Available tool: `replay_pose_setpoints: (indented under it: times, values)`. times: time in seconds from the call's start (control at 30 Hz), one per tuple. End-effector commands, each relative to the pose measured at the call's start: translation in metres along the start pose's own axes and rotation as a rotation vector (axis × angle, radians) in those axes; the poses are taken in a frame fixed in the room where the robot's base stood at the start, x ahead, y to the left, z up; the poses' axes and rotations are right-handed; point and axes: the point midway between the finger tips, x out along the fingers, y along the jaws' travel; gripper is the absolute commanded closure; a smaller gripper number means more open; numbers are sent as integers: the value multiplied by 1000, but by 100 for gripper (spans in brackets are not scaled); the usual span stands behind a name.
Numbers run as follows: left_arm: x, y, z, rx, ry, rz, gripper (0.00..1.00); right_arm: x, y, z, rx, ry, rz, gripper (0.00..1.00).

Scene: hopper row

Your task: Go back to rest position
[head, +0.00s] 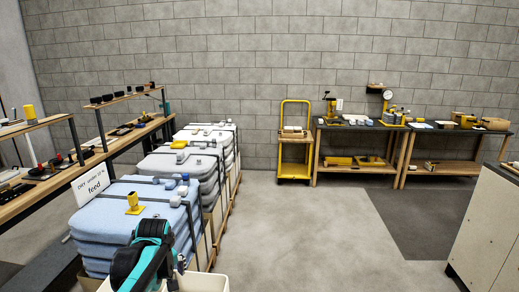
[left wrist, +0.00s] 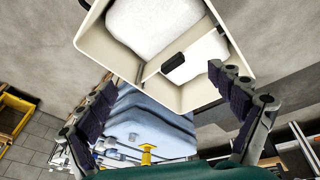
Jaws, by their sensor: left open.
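My left gripper (left wrist: 160,78) is open, its two dark padded fingers spread wide with nothing held between them. In the left wrist view a cream bin (left wrist: 92,40) with white contents and a black piece on its divider lies beyond the fingertips. In the head view my teal left arm comes up at the bottom, in front of the blue strapped stack (head: 100,238), and its fingers cannot be made out. The cream bin (head: 212,284) shows beside it at the bottom edge. My right gripper is in neither view.
A yellow fitting (head: 134,204) and a "feed" sign (head: 90,185) top the blue stack. Grey stacks (head: 180,165) stand behind it. A workbench (head: 85,165) runs along the left. A yellow cart (head: 294,155) and tables (head: 360,128) line the back wall. The middle floor (head: 320,230) is clear.

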Motion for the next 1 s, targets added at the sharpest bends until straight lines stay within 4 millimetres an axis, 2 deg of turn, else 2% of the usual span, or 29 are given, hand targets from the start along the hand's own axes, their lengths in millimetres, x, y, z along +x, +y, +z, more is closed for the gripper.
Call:
replay_pose_setpoints:
  times: [0.03, 0.1, 0.2, 0.33, 0.5, 0.7, 1.0]
  values:
    - [-14, -8, 18, 70, 12, 30, 7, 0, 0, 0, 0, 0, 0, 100]
    - [-28, -17, 41, 177, 34, 72, 7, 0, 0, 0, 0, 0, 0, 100]
    - [-44, -33, 74, 327, 72, 130, 7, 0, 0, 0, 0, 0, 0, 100]
    - [-54, -56, 118, 520, 131, 198, 7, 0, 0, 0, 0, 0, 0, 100]
    - [-51, -81, 164, 731, 212, 265, 7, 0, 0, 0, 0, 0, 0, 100]
    - [-44, -96, 190, 863, 272, 302, 7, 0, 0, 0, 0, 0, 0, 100]
    - [-42, -97, 193, 883, 283, 307, 7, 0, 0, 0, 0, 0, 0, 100]
